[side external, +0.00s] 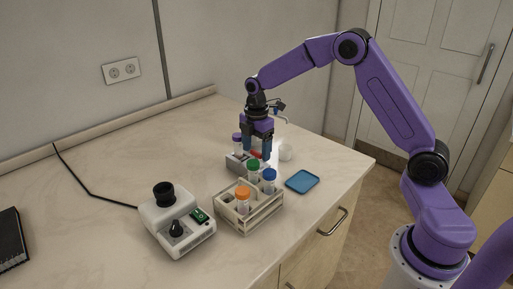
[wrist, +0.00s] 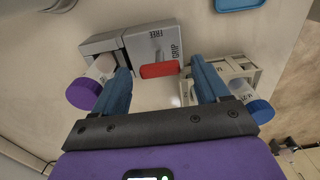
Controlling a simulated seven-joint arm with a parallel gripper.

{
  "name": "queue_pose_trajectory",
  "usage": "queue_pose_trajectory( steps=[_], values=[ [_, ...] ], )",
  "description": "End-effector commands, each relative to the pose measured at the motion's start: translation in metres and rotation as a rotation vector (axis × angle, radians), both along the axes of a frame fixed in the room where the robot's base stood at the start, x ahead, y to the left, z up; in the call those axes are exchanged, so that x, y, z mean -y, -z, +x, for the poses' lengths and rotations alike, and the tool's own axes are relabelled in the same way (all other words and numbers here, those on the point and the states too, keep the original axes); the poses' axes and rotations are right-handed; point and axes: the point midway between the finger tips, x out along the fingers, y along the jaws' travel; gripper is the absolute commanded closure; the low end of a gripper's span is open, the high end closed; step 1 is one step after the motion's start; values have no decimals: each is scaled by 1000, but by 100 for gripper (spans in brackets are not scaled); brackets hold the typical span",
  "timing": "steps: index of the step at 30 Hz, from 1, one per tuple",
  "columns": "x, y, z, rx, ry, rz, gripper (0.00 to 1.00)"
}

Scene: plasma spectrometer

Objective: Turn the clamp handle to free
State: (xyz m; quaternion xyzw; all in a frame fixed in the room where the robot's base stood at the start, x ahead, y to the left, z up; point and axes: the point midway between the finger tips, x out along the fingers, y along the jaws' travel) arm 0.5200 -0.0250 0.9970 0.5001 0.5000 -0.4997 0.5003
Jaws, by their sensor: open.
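A grey clamp block (wrist: 150,45) sits on the bench, with the words FREE and GRIP printed on its top. Its red handle (wrist: 159,70) lies crosswise at the block's near edge in the wrist view, close to the GRIP word. A purple-capped tube (wrist: 84,92) is at the clamp's left side; its cap also shows in the side view (side external: 237,138). My gripper (wrist: 160,74) is open, with one blue finger on each side of the red handle. Whether either finger touches the handle I cannot tell. In the side view the fingers partly hide the clamp.
A pale rack (side external: 250,214) holds tubes with orange, green and blue caps, close beside my gripper. A blue tray (side external: 302,181) lies near the bench edge. A white device with a black knob (side external: 176,228) is at front left.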

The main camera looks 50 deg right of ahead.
Motion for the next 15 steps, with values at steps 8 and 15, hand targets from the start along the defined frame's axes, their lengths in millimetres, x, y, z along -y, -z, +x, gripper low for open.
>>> queue_pose_trajectory(
  steps=[8, 15],
  values=[
    [0, 1, 0, -1, 0, 0, 26],
    [0, 1, 0, -1, 1, 0, 82]
  ],
)
